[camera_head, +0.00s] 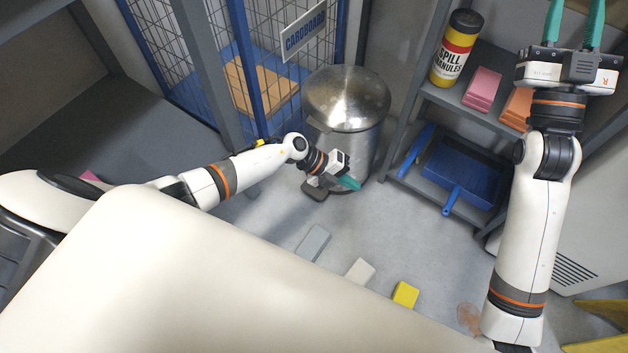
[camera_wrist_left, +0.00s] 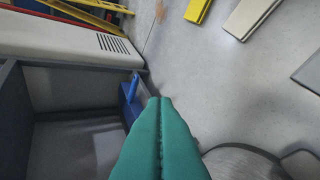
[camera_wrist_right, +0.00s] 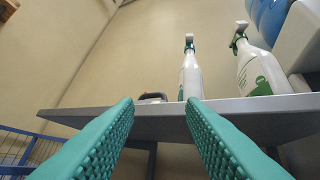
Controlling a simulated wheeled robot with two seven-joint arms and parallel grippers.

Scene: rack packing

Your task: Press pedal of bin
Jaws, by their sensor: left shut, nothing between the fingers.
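The steel bin (camera_head: 347,97) with a domed lid stands on the floor at the centre of the head view. Its lid looks closed. The dark pedal (camera_head: 317,192) sits low at its front, partly behind my gripper. My left gripper (camera_head: 349,183) is shut and empty, in front of the bin's lower body, just right of the pedal. I cannot tell whether it touches the bin. In the left wrist view the shut fingertips (camera_wrist_left: 160,100) show, with the bin (camera_wrist_left: 240,162) and pedal (camera_wrist_left: 302,162) at lower right. My right gripper (camera_wrist_right: 160,105) is open and empty, raised at upper right.
A blue wire cage (camera_head: 258,85) stands left of the bin. A grey shelf (camera_head: 470,110) on the right holds a spill granules container (camera_head: 456,48) and a blue dustpan (camera_head: 460,170). Grey, white and yellow blocks (camera_head: 405,294) lie on the floor. Spray bottles (camera_wrist_right: 192,72) face my right gripper.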

